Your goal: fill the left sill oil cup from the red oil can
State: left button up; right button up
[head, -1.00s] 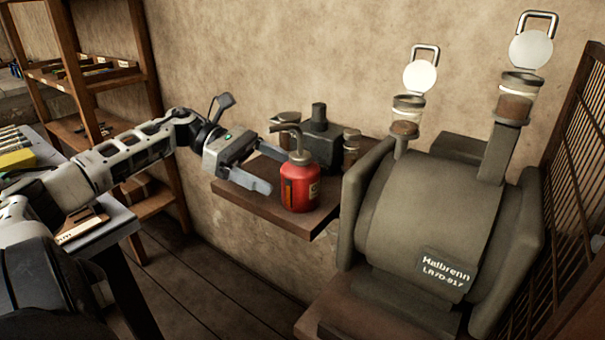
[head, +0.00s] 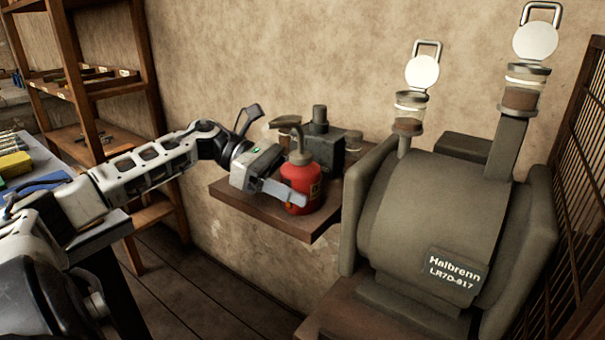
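The red oil can (head: 313,181) stands upright on a small wooden wall shelf, its spout and lever on top. My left gripper (head: 298,192) is at the can. Its near finger lies across the can's lower front, and the far finger is hidden behind the can. The fingers look as spread as before, so it appears open around the can. The left sill oil cup (head: 410,112) is a glass cup on the grey machine, with its round white lid (head: 422,73) raised and brown content low in it. My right gripper is not in view.
A dark block-shaped item (head: 325,148) and small jars stand behind the can on the wooden shelf (head: 270,212). A second oil cup (head: 522,92) with raised lid stands on a taller post at right. The Halbrenn machine housing (head: 430,215) fills the right; a slatted screen (head: 580,180) borders it.

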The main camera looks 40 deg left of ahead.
aim_at(296, 156)
pick_arm(q)
jog(key=shift+r, duration=0.25)
jog(key=shift+c, duration=0.6)
jog(key=shift+r+p, duration=1)
jog(key=shift+r, duration=1.35)
